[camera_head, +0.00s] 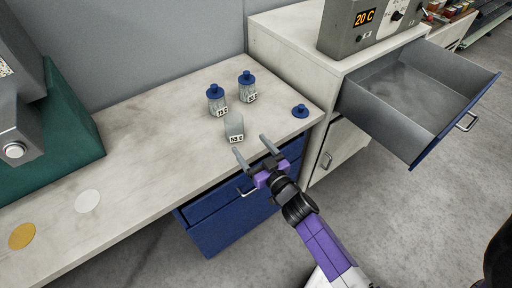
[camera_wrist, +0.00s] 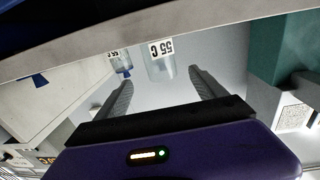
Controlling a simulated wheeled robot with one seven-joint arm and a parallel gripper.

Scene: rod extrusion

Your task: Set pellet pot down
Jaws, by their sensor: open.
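The pellet pot (camera_head: 234,125), a small translucent pot with no lid and a "55 C" label, stands upright on the pale bench near its front edge. In the wrist view the pot (camera_wrist: 161,68) appears upside down beyond the finger gap. My gripper (camera_head: 251,145) is open and empty, with its two fingers at the bench's front edge, just in front of the pot and apart from it. A loose blue lid (camera_head: 300,111) lies on the bench to the right of the pot.
Two blue-lidded pots (camera_head: 216,100) (camera_head: 248,87) stand behind the open pot. A white disc (camera_head: 87,201) and a yellow disc (camera_head: 22,236) lie at the left. A blue drawer (camera_head: 228,208) sits below the bench. An open grey drawer (camera_head: 408,92) juts out at right, below a "20 C" machine (camera_head: 349,39).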

